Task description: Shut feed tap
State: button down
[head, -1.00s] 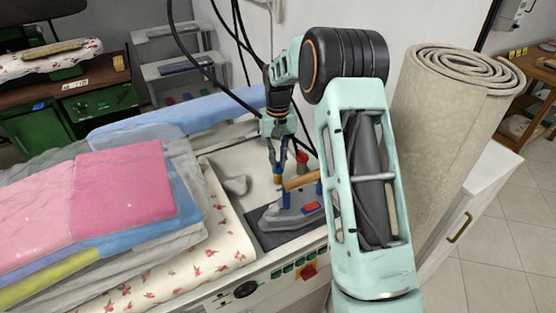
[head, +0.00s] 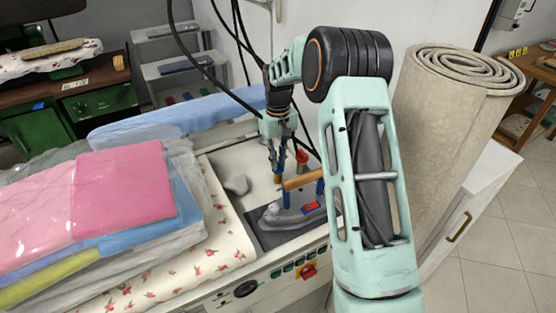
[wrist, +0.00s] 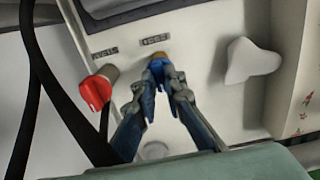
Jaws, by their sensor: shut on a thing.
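My gripper (wrist: 165,92) is shut on the tap with a brass-coloured body (wrist: 158,61), below a small label in the wrist view.
An iron (head: 292,217) with a wooden handle rests on a dark pad close in front of the gripper. Dark hoses (wrist: 62,100) run beside the red tap. A pale lump (wrist: 250,60) sits right of the gripper. Folded wrapped laundry (head: 125,190) fills the left.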

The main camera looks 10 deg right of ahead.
jog(key=c, duration=2)
grip_release()
notch_tip(320, 180, up, 12)
jog(key=shift+r, duration=0.1)
